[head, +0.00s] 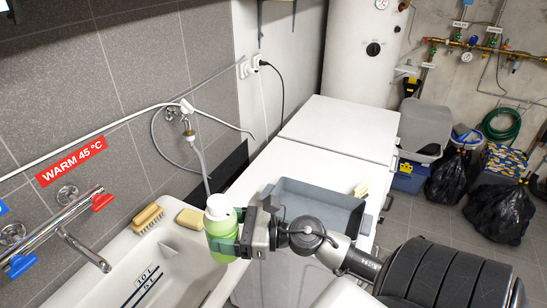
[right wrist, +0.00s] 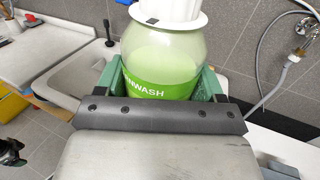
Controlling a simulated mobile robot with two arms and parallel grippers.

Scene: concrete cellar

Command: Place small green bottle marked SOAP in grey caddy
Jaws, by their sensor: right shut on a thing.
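A green bottle (head: 219,232) with a white top is gripped by my right gripper (head: 229,243) at the sink's right edge. In the right wrist view the bottle (right wrist: 160,58) stands between the green finger pads of the right gripper (right wrist: 163,88). The part of its label that shows reads "NWASH"; I see no word SOAP. I cannot tell whether its base touches anything. The grey caddy (head: 348,209), an open grey box, is on the white surface right of the bottle, partly hidden by my right arm. My left gripper is out of view.
The sink (head: 178,262) is at the lower left, with a brush (head: 148,217) and a yellow sponge (head: 190,219) on its back ledge. The white surface (head: 320,155) behind the caddy is clear.

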